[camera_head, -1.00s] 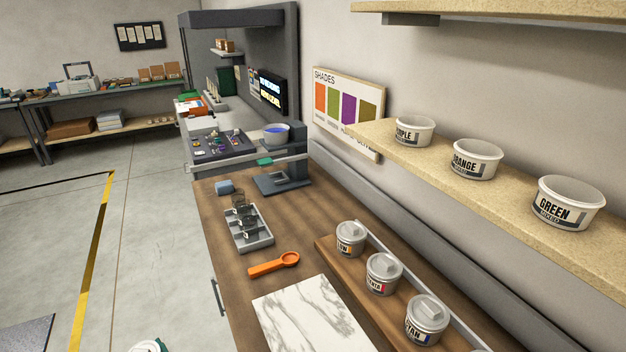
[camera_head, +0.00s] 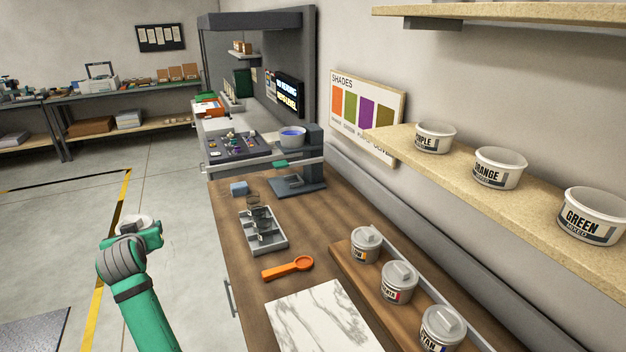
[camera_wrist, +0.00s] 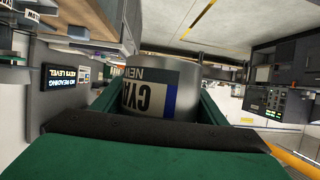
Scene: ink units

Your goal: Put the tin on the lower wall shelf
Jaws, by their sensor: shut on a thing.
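In the wrist view, a grey tin (camera_wrist: 150,92) with a white and blue label sits between the green jaws of my gripper (camera_wrist: 158,105). Its label shows upside down and starts "CYA", with "NEW" on it. In the head view, my gripper (camera_head: 133,236) is over the floor, left of the bench, with the pale round tin (camera_head: 135,222) just showing behind it. The lower wall shelf (camera_head: 535,208) is at the right, well apart from my gripper. It holds tubs marked purple (camera_head: 434,137), orange (camera_head: 498,168) and green (camera_head: 592,214).
A wooden tray with three lidded tins (camera_head: 398,283) stands on the bench (camera_head: 228,200). An upper shelf (camera_head: 510,14) overhangs. Small gaps show between the shelf tubs.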

